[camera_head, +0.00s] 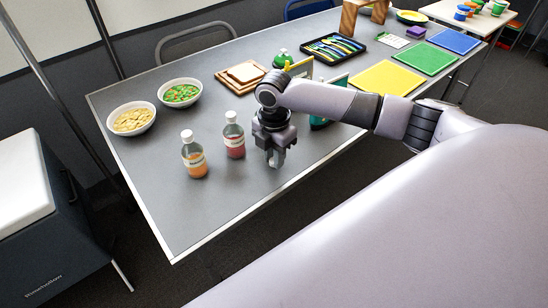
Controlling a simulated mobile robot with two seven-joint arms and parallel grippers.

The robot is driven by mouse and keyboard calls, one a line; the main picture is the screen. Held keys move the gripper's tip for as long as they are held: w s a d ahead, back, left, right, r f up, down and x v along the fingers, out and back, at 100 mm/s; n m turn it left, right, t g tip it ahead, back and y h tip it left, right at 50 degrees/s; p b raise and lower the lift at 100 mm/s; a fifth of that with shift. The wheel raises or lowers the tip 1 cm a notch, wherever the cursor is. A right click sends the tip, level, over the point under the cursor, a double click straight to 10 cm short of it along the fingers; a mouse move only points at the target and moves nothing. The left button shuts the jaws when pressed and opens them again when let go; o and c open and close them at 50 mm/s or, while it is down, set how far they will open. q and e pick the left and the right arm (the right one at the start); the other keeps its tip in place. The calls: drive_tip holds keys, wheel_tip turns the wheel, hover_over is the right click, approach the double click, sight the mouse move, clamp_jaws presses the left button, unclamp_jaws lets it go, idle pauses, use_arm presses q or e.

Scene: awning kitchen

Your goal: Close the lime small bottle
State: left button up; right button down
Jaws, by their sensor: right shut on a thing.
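My right gripper (276,160) points down over the front part of the table, right of two small bottles. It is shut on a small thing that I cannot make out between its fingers. A bottle with red contents (235,143) and one with orange contents (194,163) stand upright with white tops on. No bottle that I can clearly call lime shows. A small green thing (281,59) stands farther back; I cannot tell if it is a bottle. A teal thing (318,123) is partly hidden behind my right arm. My left gripper is not in view.
The grey table (185,220) is clear at its front left corner. Two bowls, of chips (131,120) and green food (180,93), and a bread board (241,78) stand behind the bottles. A black cutlery tray (333,47) and a yellow mat (385,78) lie farther right.

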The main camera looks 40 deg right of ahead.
sight(272, 163)
wheel_tip(272, 163, up, 19)
drive_tip(key=p, duration=0.2)
idle(0.4)
drive_tip(key=s+a+f+m, duration=0.2)
drive_tip(key=s+a+m, duration=0.1)
drive_tip(key=m, duration=0.7)
drive_tip(key=s+a+f+m, duration=0.3)
drive_tip(key=a+m, duration=0.2)
drive_tip(key=m, duration=0.5)
drive_tip(key=shift+a+f+m, duration=0.15)
drive_tip(key=shift+a+m, duration=0.05)
drive_tip(key=shift+m, duration=0.2)
drive_tip(key=shift+s+d, duration=0.1)
drive_tip(key=shift+d, duration=0.1)
